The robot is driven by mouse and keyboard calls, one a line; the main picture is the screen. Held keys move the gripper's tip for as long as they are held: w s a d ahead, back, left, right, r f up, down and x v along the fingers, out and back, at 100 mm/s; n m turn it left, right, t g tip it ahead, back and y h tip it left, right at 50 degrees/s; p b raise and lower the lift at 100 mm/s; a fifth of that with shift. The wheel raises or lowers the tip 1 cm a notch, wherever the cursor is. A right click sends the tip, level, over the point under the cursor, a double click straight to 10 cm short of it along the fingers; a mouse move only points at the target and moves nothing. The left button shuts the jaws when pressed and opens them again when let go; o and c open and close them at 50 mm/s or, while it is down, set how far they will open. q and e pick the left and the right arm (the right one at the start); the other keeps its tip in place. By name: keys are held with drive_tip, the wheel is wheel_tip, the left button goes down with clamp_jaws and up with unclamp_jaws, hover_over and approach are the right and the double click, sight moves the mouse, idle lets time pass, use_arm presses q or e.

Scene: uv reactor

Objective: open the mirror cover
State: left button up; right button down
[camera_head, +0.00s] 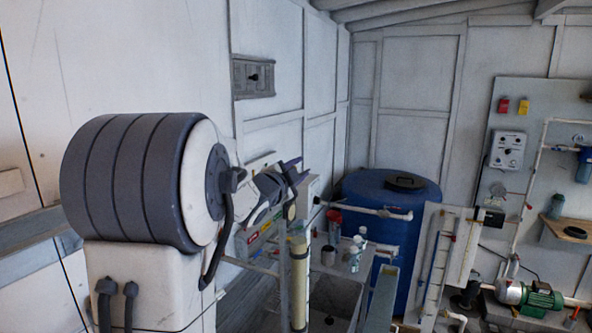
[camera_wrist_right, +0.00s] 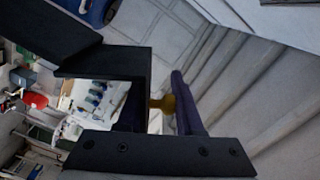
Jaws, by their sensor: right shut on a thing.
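My right gripper (camera_head: 281,194) is at the middle of the head view, close to a pale box (camera_head: 312,190) on the bench. In the right wrist view its two dark fingers (camera_wrist_right: 157,98) are on either side of a small brass-coloured knob (camera_wrist_right: 166,103) and shut on it. A black, angular panel (camera_wrist_right: 105,62) lies beside the knob. It may be the mirror cover, but I cannot tell for sure. The mirror itself cannot be made out. My left gripper is not in view.
A large blue tank (camera_head: 385,200) stands in the back corner. A bench with bottles (camera_head: 357,250) and a tan upright tube (camera_head: 299,280) stand near the gripper. A grey switch box (camera_head: 253,77) is on the wall. A green pump (camera_head: 541,298) is at the right.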

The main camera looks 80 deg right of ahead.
drive_tip(key=shift+w+r, duration=0.15)
drive_tip(key=shift+r, duration=0.1)
drive_tip(key=c, duration=0.6)
unclamp_jaws()
drive_tip(key=shift+d, duration=0.1)
drive_tip(key=shift+c, duration=0.2)
drive_tip(key=shift+f, duration=0.15)
drive_tip(key=b+v, duration=0.3)
drive_tip(key=v, duration=0.7)
drive_tip(key=shift+a+b, duration=0.25)
drive_tip(key=shift+b, duration=0.05)
